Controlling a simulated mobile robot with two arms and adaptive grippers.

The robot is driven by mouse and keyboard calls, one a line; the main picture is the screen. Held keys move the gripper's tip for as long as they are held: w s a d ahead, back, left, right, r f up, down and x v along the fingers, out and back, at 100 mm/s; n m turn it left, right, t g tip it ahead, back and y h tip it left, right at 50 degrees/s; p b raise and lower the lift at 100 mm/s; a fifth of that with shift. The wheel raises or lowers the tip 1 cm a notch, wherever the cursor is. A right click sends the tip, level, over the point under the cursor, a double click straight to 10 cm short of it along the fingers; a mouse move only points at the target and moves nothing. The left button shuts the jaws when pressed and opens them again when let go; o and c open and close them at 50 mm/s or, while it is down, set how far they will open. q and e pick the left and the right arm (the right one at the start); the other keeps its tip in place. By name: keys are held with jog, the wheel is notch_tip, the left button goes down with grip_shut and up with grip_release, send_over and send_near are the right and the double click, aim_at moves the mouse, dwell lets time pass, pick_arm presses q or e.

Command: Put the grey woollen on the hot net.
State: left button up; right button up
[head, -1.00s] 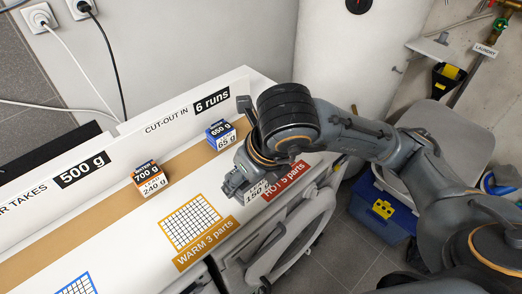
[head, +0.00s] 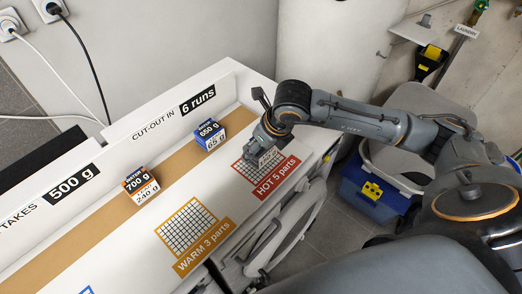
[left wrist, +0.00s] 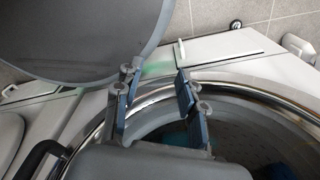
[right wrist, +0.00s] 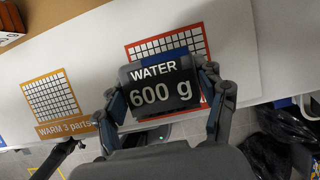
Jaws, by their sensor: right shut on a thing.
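My right gripper (head: 266,150) is shut on the grey woollen (right wrist: 160,88), a dark grey block marked "WATER 600 g". In the head view, the block is mostly hidden by the gripper. The hot net (right wrist: 185,38) is a red-framed grid, and in the head view it lies beside the red "HOT 5 parts" label (head: 277,179). The held block covers part of this net; I cannot tell whether it touches the surface. My left gripper (left wrist: 157,88) is open and empty at a round metal-rimmed opening (left wrist: 240,92); it is out of the head view.
An orange block marked 700 g (head: 140,186) and a blue block marked 650 g (head: 210,136) stand on the brown strip (head: 173,159). The orange warm net (head: 186,226) is bare. A blue box (head: 365,190) stands on the floor to the right.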

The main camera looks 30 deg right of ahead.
aim_at(261, 152)
jog(key=shift+w+d+f, duration=0.15)
jog(key=shift+d+f, duration=0.05)
jog(key=f, duration=0.1)
jog(key=f+p, duration=0.1)
jog(key=f, duration=0.1)
jog(key=shift+w+d+p, duration=0.2)
jog(key=shift+d+p, duration=0.05)
jog(key=shift+p, duration=0.15)
jog(key=shift+f, duration=0.55)
jog(key=o, duration=1.3)
pick_arm(q)
jog(key=shift+s+r, duration=0.1)
jog(key=shift+r, duration=0.7)
pick_arm(e)
jog(key=shift+o, duration=0.2)
pick_arm(q)
jog(key=shift+r, duration=0.1)
